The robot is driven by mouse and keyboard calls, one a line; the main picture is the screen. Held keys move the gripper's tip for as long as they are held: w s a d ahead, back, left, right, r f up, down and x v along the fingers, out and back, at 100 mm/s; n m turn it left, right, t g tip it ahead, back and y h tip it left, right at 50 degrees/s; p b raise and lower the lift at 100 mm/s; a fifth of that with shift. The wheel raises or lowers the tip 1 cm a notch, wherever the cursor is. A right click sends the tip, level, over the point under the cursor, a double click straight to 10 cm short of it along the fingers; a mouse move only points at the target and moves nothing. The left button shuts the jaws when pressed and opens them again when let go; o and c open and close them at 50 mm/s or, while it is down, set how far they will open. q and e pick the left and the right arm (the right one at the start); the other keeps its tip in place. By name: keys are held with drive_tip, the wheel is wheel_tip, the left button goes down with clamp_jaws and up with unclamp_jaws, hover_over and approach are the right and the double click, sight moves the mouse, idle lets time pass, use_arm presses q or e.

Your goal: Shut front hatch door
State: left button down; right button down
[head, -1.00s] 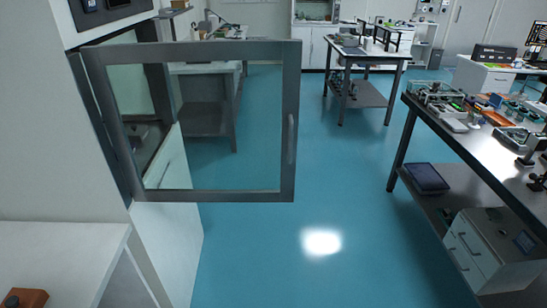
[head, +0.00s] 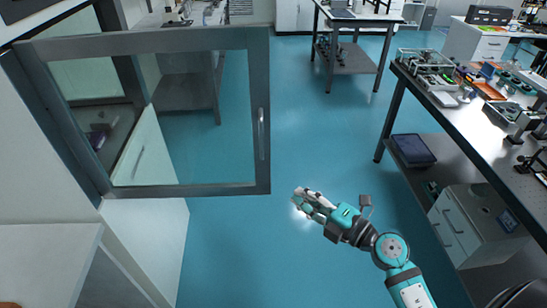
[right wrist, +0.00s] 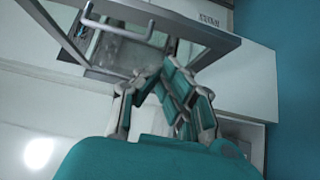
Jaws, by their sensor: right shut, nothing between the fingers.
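The front hatch door (head: 259,110) is a grey-framed glass panel, swung wide open from its cabinet (head: 50,150) at the left of the head view. Its upright handle (head: 261,134) is on the free edge. My right gripper (head: 298,196) is shut and empty, below and to the right of the door's lower free corner, apart from it in the picture. The right wrist view shows the shut fingers (right wrist: 165,75) with the door frame (right wrist: 190,28) and the handle (right wrist: 120,40) beyond them. My left gripper is not in view.
A steel optical table (head: 475,140) with instruments on top and a drawer unit (head: 470,225) below stands at the right. Another table (head: 365,22) stands further back. A white counter (head: 45,260) is at the lower left. The blue floor between is clear.

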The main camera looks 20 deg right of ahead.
drive_tip(key=p+x, duration=0.1)
drive_tip(key=x, duration=0.3)
drive_tip(key=w+d+p+x, duration=0.1)
drive_tip(key=x, duration=0.3)
drive_tip(key=d+x, duration=0.1)
drive_tip(key=x, duration=0.3)
drive_tip(key=shift+w+r+p, duration=0.15)
drive_tip(key=shift+w+p, duration=0.25)
